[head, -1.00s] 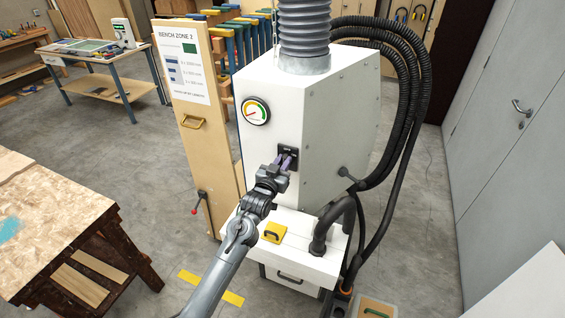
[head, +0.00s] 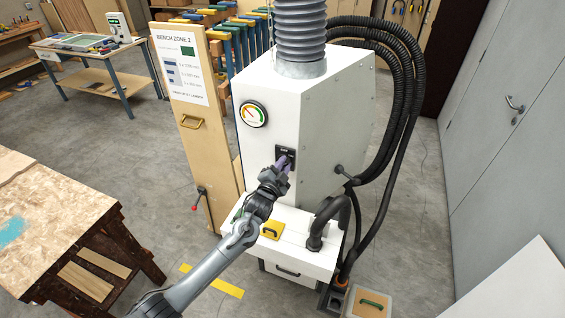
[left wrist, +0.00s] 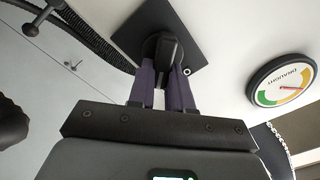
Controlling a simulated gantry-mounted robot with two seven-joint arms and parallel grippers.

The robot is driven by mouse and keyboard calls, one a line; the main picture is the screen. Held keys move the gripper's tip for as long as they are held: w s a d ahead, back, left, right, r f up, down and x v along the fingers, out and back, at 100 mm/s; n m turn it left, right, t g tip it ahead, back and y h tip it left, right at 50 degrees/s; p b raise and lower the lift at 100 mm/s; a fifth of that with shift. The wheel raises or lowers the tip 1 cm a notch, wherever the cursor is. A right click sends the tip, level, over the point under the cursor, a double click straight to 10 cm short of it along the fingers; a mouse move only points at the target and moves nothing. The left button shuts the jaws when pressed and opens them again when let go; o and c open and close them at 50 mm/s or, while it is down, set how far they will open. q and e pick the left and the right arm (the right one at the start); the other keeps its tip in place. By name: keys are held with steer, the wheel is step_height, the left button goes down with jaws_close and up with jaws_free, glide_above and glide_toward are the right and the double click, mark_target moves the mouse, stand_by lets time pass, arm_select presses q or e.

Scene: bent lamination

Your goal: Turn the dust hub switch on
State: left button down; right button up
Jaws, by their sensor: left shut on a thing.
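The dust hub (head: 302,125) is a white cabinet in the middle of the head view. Its switch has a black plate (head: 291,151) on the front face, below and right of the round draught gauge (head: 253,114). In the left wrist view, the plate (left wrist: 196,50) carries a black knob (left wrist: 165,48). My left gripper (head: 284,163) is at the switch. Its purple-grey fingers (left wrist: 164,75) are shut on the knob, one on each side. The gauge (left wrist: 281,82) also shows in the wrist view, with a red needle. My right gripper is not in view.
A yellow-handled block (head: 272,230) sits on the hub's lower ledge, below my arm. Black hoses (head: 405,100) curve down the hub's right side. A wooden panel (head: 190,120) stands to its left. A workbench (head: 60,205) is at the left.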

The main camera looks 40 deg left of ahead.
arm_select(q)
steer(key=shift+f+m+p, duration=0.1)
steer(key=shift+m+p, duration=0.2)
steer(key=shift+m, duration=0.7)
steer(key=c, duration=1)
jaws_free()
steer(key=shift+c, duration=0.2)
steer(key=shift+d, duration=0.1)
steer(key=v, duration=1)
steer(key=shift+s, duration=0.4)
